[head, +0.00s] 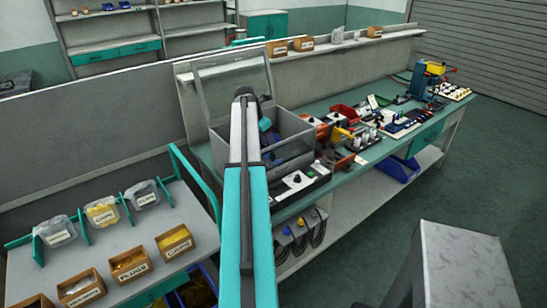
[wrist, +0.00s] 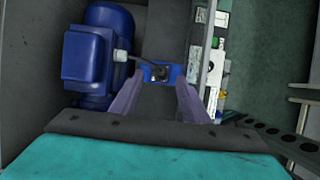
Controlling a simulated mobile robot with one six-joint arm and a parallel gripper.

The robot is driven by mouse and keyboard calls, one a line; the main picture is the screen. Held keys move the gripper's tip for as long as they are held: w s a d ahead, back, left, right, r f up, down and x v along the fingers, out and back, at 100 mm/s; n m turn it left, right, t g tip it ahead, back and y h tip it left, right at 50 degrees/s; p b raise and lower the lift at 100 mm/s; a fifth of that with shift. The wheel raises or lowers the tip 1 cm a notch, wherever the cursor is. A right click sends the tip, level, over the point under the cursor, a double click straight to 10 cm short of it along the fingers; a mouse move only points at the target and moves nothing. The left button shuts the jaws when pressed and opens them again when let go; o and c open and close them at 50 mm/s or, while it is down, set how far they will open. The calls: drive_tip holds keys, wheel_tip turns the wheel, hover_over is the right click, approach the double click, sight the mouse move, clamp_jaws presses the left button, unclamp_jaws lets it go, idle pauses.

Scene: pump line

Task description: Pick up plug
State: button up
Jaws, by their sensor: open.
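In the wrist view my gripper (wrist: 158,82) is open, its two grey-purple fingers pointing at a small blue block. A dark plug-like piece (wrist: 157,71) with a black cable sits on this blue block (wrist: 148,66), between and beyond the fingertips. The fingers look apart from it, though I cannot tell the exact distance. The cable runs left towards a large blue motor (wrist: 101,55). In the head view my arm hides the gripper, and the plug cannot be made out. There, the arm reaches over a grey open-lidded box (head: 293,137).
The box walls stand close around the motor. To the right of the box, the green bench (head: 400,150) carries several tools and parts. A rack of labelled bins, one marked PLUGS (head: 130,266), stands at lower left. A grey stand (head: 455,265) is at lower right.

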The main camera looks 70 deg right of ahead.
drive_tip(key=shift+p+x, duration=0.95)
drive_tip(key=shift+x, duration=1.6)
drive_tip(key=shift+s+a, duration=0.15)
drive_tip(key=shift+a, duration=0.05)
clamp_jaws()
